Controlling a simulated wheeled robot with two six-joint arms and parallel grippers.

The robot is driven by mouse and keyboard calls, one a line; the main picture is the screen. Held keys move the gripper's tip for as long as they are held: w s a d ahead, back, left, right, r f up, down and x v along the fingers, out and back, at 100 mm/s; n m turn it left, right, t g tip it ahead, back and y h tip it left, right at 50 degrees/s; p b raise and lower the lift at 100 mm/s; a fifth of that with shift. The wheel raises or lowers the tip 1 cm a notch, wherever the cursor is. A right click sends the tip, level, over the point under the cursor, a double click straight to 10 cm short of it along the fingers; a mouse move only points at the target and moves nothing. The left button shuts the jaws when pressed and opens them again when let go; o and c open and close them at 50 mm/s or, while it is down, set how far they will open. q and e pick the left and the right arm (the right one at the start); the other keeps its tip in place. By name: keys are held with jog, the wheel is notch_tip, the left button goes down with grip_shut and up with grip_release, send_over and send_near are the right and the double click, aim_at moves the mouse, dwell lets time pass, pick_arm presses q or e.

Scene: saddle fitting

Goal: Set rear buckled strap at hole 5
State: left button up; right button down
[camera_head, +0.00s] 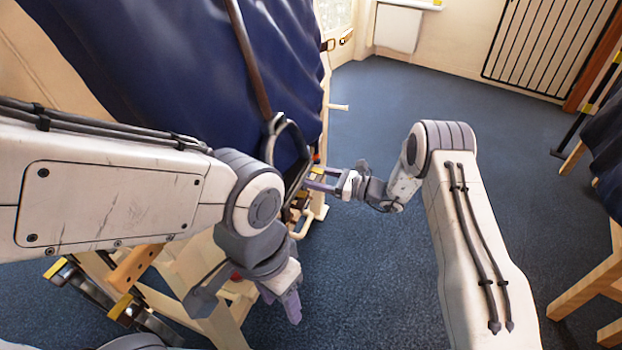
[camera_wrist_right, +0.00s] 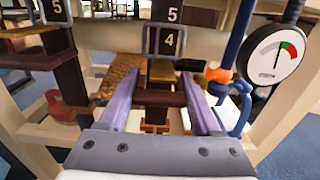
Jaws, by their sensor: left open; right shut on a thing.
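In the right wrist view a dark brown strap (camera_wrist_right: 158,115) hangs down the middle, below a metal-framed plate (camera_wrist_right: 168,40) reading 4, with a 5 above it. The purple fingers of my right gripper (camera_wrist_right: 160,98) are on either side of a brown strap piece running across this strap, and are shut on it. A second dark strap (camera_wrist_right: 62,55) at the left has a plate reading 5. In the head view my right gripper (camera_head: 312,181) reaches to the wooden stand. My left gripper (camera_head: 245,302) is open and empty, low in front of the stand. The buckle's pin is not clear.
A blue cover (camera_head: 180,60) drapes the stand, with a brown strap and stirrup (camera_head: 287,150). A wooden trestle (camera_head: 590,285) stands at right. The blue floor between is clear.

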notch_tip(320, 180, up, 4)
jog(key=shift+f+p, duration=0.2)
jog(key=shift+p, duration=0.55)
pick_arm(q)
notch_tip(320, 180, up, 3)
jog(key=shift+f, duration=0.2)
pick_arm(e)
jog(key=shift+f, duration=0.1)
jog(key=shift+c, duration=0.4)
grip_release()
jog(key=shift+d, duration=0.1)
pick_arm(q)
jog(key=shift+r+p, duration=1.2)
jog(key=shift+r, duration=0.1)
pick_arm(e)
jog(key=v, duration=1)
jog(key=shift+d, duration=0.25)
